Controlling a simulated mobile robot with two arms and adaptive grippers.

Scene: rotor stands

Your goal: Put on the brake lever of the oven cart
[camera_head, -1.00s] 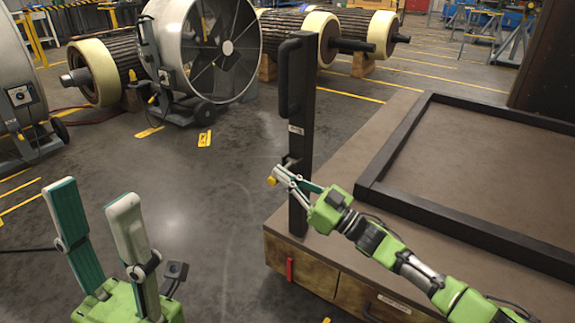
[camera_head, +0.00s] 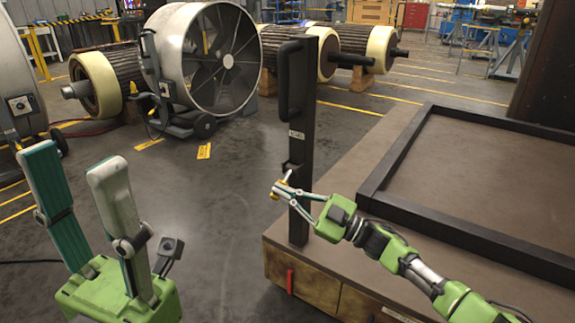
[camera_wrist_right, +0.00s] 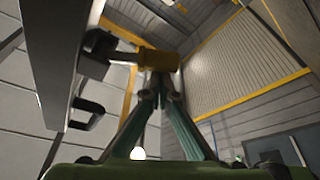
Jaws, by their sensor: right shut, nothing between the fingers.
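The oven cart (camera_head: 350,165) has a brown top and a dark upright post (camera_head: 299,120) at its near left corner. The brake lever, with a yellow grip (camera_head: 275,195), sits at a bracket on the post's left side. In the right wrist view the yellow grip (camera_wrist_right: 158,59) extends from a dark bracket (camera_wrist_right: 97,52). My right gripper (camera_head: 284,188) is shut and empty, with its fingertips close at the yellow grip; in the wrist view they meet just below it. I cannot tell whether they touch. My left gripper (camera_head: 72,158) is open and empty, away from the cart.
A raised black frame (camera_head: 400,160) lies on the cart top. A red tab (camera_head: 290,281) is on the cart's front. A large fan (camera_head: 205,60) and rollers (camera_head: 97,82) stand behind. The floor (camera_head: 220,220) between my left gripper and the cart is clear.

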